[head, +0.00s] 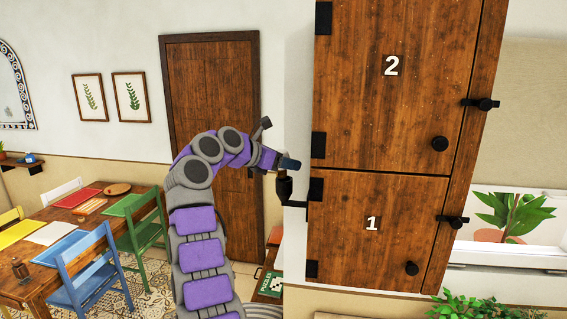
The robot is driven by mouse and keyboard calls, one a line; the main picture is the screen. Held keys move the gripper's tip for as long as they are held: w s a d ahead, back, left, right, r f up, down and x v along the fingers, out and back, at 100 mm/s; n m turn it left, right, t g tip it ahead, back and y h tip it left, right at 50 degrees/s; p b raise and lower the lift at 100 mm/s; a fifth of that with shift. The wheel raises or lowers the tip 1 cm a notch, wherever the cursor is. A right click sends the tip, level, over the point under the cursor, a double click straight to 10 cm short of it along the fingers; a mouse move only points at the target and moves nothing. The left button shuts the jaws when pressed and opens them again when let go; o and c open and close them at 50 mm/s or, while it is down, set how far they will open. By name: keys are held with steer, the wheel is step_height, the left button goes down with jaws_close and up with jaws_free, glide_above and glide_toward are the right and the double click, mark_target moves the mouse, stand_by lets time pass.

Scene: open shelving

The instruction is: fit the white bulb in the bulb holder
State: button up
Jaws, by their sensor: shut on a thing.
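My gripper (284,162) is at the left side of the wooden cabinet, directly above the bulb holder. The bulb holder (284,187) is a small dark upright socket on a thin black bracket at the cabinet's left side. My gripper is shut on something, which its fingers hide. No white bulb shows clearly; the fingers likely cover it. The fingertips look very close to the top of the holder, and I cannot tell whether anything touches it or sits in it.
The wooden cabinet (385,130) with doors numbered 1 and 2 stands right of my gripper. A brown door (210,90) is behind my arm. A table (45,280) with coloured chairs stands at the left. A green puzzle box (270,284) lies below.

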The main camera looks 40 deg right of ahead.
mark_target(285, 173)
steer(key=shift+d+f, duration=0.35)
steer(key=shift+f, duration=0.1)
steer(key=shift+a+f+b, duration=0.15)
steer(key=shift+f+b, duration=0.1)
steer(key=shift+b, duration=0.25)
steer(key=shift+f, duration=0.1)
steer(key=shift+f+b, duration=1.05)
steer(key=shift+b, duration=0.05)
steer(key=o, duration=1.1)
steer(key=shift+a+r, duration=0.1)
steer(key=shift+a, duration=0.3)
steer(key=shift+d, duration=0.1)
